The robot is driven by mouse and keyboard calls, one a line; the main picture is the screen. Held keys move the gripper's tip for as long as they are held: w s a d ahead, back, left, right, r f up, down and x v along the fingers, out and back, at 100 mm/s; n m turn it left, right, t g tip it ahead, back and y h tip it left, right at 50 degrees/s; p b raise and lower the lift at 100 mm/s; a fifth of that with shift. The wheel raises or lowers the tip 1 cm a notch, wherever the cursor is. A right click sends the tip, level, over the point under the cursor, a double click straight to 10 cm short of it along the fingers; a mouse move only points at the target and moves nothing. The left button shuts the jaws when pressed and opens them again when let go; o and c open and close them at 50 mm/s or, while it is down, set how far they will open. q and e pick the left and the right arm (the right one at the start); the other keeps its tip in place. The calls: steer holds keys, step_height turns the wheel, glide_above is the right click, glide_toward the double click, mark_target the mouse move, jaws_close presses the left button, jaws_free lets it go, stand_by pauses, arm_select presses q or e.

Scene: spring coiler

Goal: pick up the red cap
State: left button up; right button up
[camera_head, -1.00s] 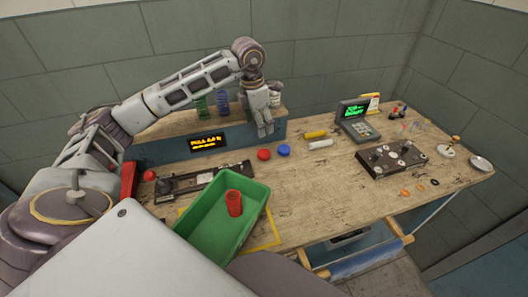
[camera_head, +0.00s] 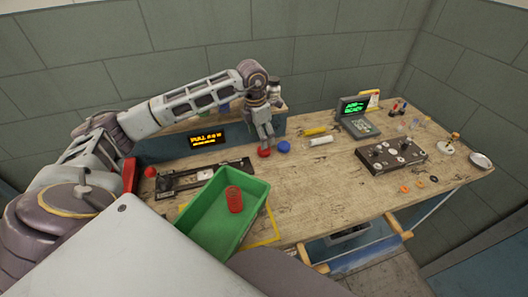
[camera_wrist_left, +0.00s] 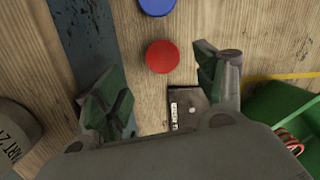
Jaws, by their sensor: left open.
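The red cap (camera_wrist_left: 162,56) lies on the wooden table in the left wrist view, ahead of and between the fingers. In the head view the red cap (camera_head: 264,152) sits just under my left fingertips. My left gripper (camera_head: 264,142) points down over it and is open, with nothing in its jaws; its two fingers also show in the left wrist view (camera_wrist_left: 160,88). I cannot tell from these views whether a finger touches the cap. My right gripper is not in view.
A blue cap (camera_head: 284,146) lies close beside the red cap. A green bin (camera_head: 205,205) holding a red spring (camera_head: 234,198) stands in front. A blue-fronted shelf (camera_head: 160,150) is behind. Yellow (camera_head: 314,132) and white (camera_head: 320,141) cylinders lie to the right.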

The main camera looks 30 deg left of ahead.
mark_target(264, 152)
arm_select(q)
steer(key=shift+f, duration=0.8)
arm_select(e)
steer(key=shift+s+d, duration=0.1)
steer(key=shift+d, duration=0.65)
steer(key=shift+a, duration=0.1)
arm_select(q)
steer(key=shift+d+f, duration=0.15)
steer(key=shift+f, duration=0.3)
step_height(264, 152, down, 3)
steer(key=shift+w+d+r, duration=0.1)
steer(key=shift+w+f+p, duration=0.1)
steer(key=shift+f+p, duration=0.2)
steer(key=shift+f, duration=0.4)
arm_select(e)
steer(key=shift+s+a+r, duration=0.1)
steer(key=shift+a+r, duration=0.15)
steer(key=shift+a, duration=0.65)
